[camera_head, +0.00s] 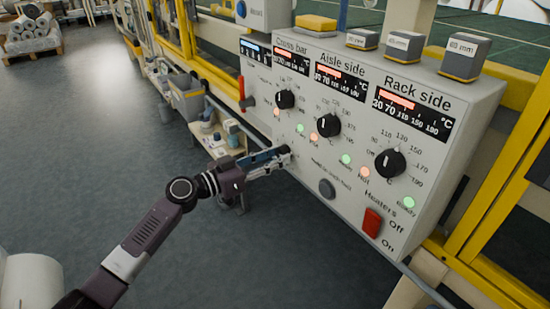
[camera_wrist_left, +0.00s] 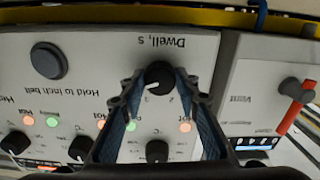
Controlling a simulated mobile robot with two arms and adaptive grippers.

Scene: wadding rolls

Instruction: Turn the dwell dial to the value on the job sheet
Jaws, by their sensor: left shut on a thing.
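My left gripper (camera_head: 284,156) is at the lower left of the front of the white control panel (camera_head: 300,205). Its fingers hide the dwell dial in the head view. In the left wrist view the black dwell dial (camera_wrist_left: 159,76) sits between the two fingertips, under the upside-down label "Dwell, s". The gripper is shut on it. The dial's white pointer mark shows, slanting to the lower left in that picture. Some scale numbers show beside it, partly hidden by the fingers. No job sheet can be made out. My right gripper is not in view.
Above are three heater dials: cross bar (camera_head: 284,99), aisle side (camera_head: 327,125) and rack side (camera_head: 390,163). Close by are a grey inch-belt button (camera_head: 327,188), a red heater switch (camera_head: 372,222) and a red vent lever (camera_wrist_left: 290,119). Several labelled blocks (camera_head: 465,57) stand on top.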

